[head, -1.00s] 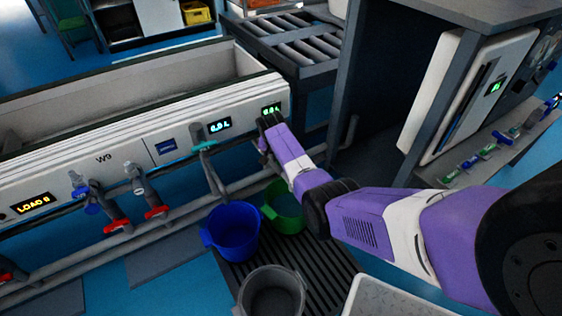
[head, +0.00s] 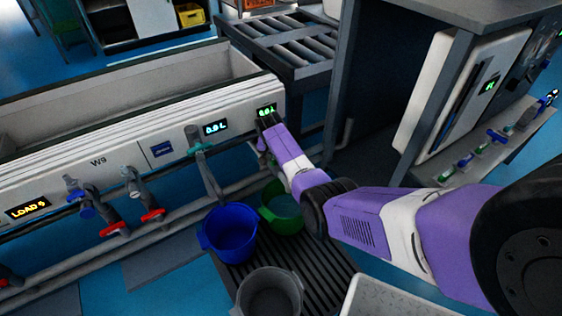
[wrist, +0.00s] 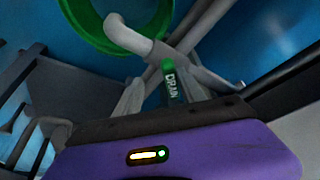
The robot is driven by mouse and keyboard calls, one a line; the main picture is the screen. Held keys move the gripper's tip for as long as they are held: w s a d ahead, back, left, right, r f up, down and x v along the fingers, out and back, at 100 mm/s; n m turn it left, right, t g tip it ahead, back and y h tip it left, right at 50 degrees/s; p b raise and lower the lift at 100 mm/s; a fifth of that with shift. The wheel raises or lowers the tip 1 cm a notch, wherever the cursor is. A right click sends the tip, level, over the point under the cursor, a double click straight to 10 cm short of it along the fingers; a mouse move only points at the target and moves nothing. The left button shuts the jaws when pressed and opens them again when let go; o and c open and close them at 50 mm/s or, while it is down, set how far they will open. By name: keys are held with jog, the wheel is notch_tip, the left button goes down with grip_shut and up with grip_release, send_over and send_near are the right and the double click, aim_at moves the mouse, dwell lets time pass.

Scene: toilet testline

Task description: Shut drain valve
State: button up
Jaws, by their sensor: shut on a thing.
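The drain valve's green handle (wrist: 172,85), marked DRAIN, shows in the wrist view between the two fingers of my gripper (wrist: 168,97). My gripper is shut on this handle. A grey pipe (wrist: 130,38) beside the handle bends toward the green bucket (wrist: 75,28). In the head view my gripper (head: 265,127) is at the right end of the white trough's front (head: 110,165), below a small green-lit display (head: 266,111). There it hides most of the valve.
A teal-handled valve (head: 200,147) is just left of my gripper, above a blue bucket (head: 230,232). Red-handled valves (head: 152,215) are further left. A grey bucket (head: 270,295) stands in front. A dark cabinet (head: 365,110) and a panel with several small valves (head: 490,140) are at right.

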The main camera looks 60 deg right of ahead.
jog(key=shift+s, duration=0.2)
jog(key=shift+a, duration=0.1)
jog(key=shift+p+v, duration=1)
jog(key=shift+p, duration=0.25)
jog(key=p+v, duration=0.7)
jog(key=p, duration=0.1)
jog(key=shift+w, duration=0.2)
jog(key=p+v, duration=0.4)
jog(key=v, duration=0.3)
jog(key=shift+r, duration=0.45)
